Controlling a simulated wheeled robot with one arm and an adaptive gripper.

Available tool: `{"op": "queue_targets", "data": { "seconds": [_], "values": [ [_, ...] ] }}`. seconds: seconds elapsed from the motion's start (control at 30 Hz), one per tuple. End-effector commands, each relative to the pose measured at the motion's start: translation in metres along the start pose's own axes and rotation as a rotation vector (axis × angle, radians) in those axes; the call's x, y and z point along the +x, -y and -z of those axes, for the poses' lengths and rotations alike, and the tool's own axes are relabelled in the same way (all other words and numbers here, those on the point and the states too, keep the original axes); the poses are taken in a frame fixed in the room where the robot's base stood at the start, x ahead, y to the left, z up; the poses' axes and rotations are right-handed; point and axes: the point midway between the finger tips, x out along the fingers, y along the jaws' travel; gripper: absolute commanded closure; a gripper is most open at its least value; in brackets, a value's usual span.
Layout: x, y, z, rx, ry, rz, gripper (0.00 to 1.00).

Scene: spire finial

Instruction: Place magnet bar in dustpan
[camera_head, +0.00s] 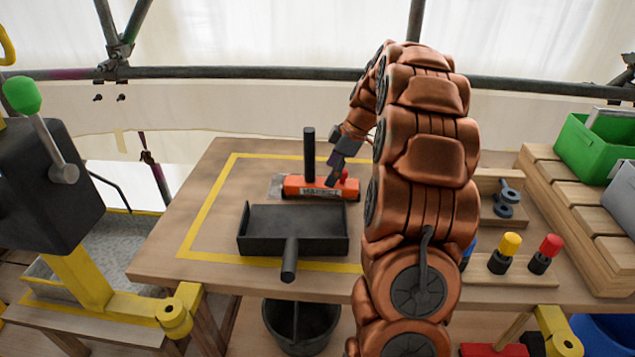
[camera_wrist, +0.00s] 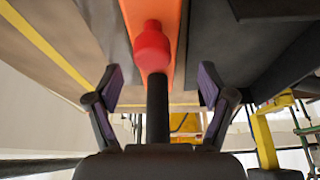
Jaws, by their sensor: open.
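The magnet bar (camera_head: 322,188) is an orange bar with a label, a red knob (camera_head: 344,175) and an upright black handle (camera_head: 309,155). It lies on the table, behind the black dustpan (camera_head: 293,228), which has its handle towards me. My gripper (camera_head: 337,172) is open, low over the bar's right part near the knob. In the wrist view, the orange bar (camera_wrist: 163,22), red knob (camera_wrist: 152,47) and black handle (camera_wrist: 157,110) line up between the spread purple fingers (camera_wrist: 161,82). I cannot tell whether the fingers are around the handle. The dustpan seems empty.
A yellow line (camera_head: 207,212) frames this part of the wooden table (camera_head: 170,250). The table's left part is clear.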

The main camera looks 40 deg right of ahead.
Motion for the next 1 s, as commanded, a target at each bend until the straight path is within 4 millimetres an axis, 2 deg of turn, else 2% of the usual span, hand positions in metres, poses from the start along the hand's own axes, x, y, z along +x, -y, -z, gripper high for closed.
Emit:
{"op": "queue_targets", "data": {
  "seconds": [0.17,0.5,0.8,1.0],
  "values": [
    [0.014,-0.001,0.0,0.004,0.0,0.001,0.19],
    [0.055,-0.005,0.002,0.004,0.0,0.001,0.19],
    [0.06,-0.005,0.003,0.003,0.0,-0.001,0.19],
    [0.06,-0.005,0.003,0.003,0.0,-0.001,0.39]
  ]
}}
